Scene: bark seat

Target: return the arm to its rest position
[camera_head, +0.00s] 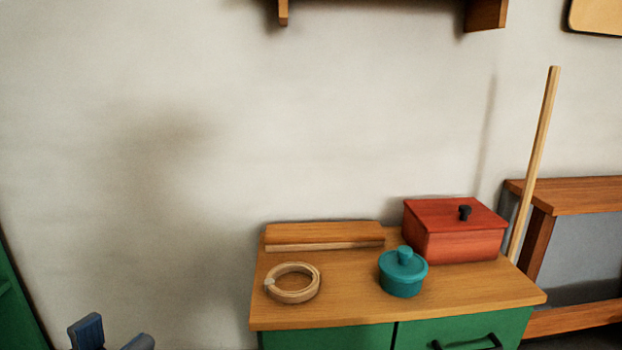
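My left gripper (112,336) shows at the bottom left edge of the head view. Only its two blue-grey fingertips are in view, spread apart with nothing visible between them. It is left of the green cabinet (330,338) and apart from it. The rest of the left arm is below the frame. My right gripper and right arm are not in view.
On the cabinet's wooden top (345,300) are a wooden ring (292,295), a teal lidded pot (403,275), a red lidded box (455,232) and a wooden block (324,236). A pole (535,160) leans at right by a wooden bench (575,195). Green furniture (18,300) stands far left.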

